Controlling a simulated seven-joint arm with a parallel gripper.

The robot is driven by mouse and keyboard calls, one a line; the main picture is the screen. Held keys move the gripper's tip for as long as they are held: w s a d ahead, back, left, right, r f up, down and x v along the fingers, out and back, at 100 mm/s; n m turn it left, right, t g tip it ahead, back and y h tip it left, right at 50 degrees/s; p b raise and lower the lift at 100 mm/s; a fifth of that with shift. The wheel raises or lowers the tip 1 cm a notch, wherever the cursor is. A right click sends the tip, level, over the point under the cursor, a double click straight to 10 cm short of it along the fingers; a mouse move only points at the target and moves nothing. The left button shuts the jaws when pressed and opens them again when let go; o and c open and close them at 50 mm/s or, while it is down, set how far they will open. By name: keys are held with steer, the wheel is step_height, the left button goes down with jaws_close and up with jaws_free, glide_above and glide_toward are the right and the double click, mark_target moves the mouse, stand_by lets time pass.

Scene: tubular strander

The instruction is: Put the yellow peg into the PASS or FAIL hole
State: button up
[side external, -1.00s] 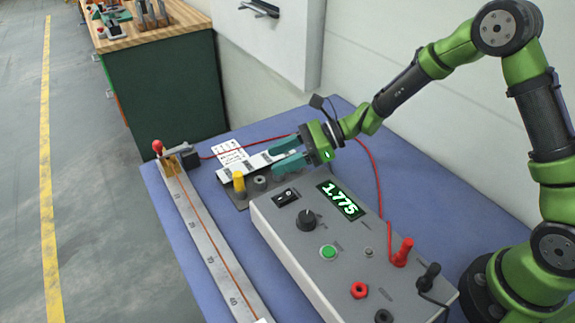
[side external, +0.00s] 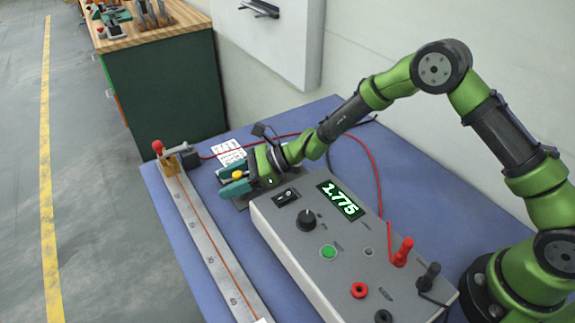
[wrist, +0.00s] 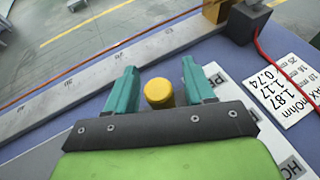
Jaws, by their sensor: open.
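In the wrist view the round top of the yellow peg (wrist: 159,92) shows between the two teal fingers. My gripper (side external: 236,180) is open around the peg, with a visible gap on both sides in the wrist view (wrist: 160,85). The PASS and FAIL holes are hidden behind my gripper. In the wrist view only parts of printed lettering show beside and below the fingers.
A grey meter box (side external: 340,245) reading 1.775 stands close in front of my gripper. A long scale bar (side external: 215,255) with a red-knobbed clamp (side external: 158,147) lies to the left. A printed card (wrist: 290,90) lies behind. A red cable (side external: 370,165) crosses the blue table.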

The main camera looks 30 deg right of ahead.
steer(key=c, duration=1)
steer(key=shift+r, duration=0.1)
steer(key=shift+r, duration=0.25)
step_height(320, 180, up, 9)
steer(key=d, duration=1.6)
